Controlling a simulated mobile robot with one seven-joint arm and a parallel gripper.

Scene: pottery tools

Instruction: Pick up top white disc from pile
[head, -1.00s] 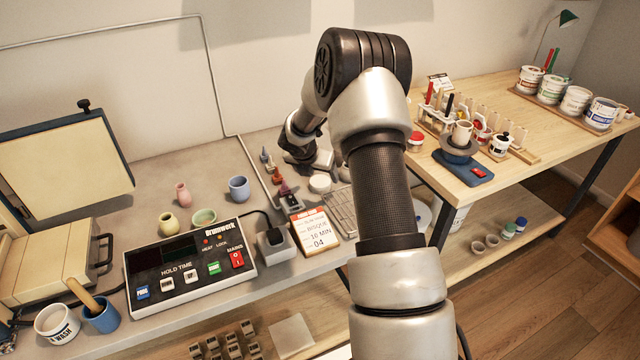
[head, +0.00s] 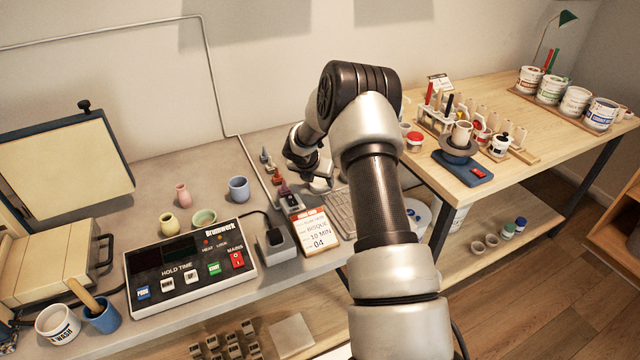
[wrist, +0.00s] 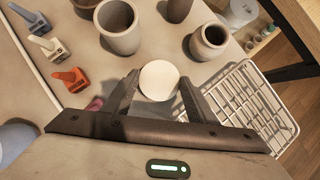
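The white disc (wrist: 158,80) shows in the wrist view as a pale round top between the fingertips of my gripper (wrist: 159,84). The fingers are apart, one on each side of the disc, and I cannot tell whether either touches it. In the head view the disc (head: 320,186) is a small pale patch on the grey bench, partly covered by my gripper (head: 314,176). The rest of the pile under the top disc cannot be made out.
A wire rack (wrist: 250,105) lies right of the disc. Pots stand beyond it, including a grey cup (wrist: 118,27) and a brown jar (wrist: 209,42).

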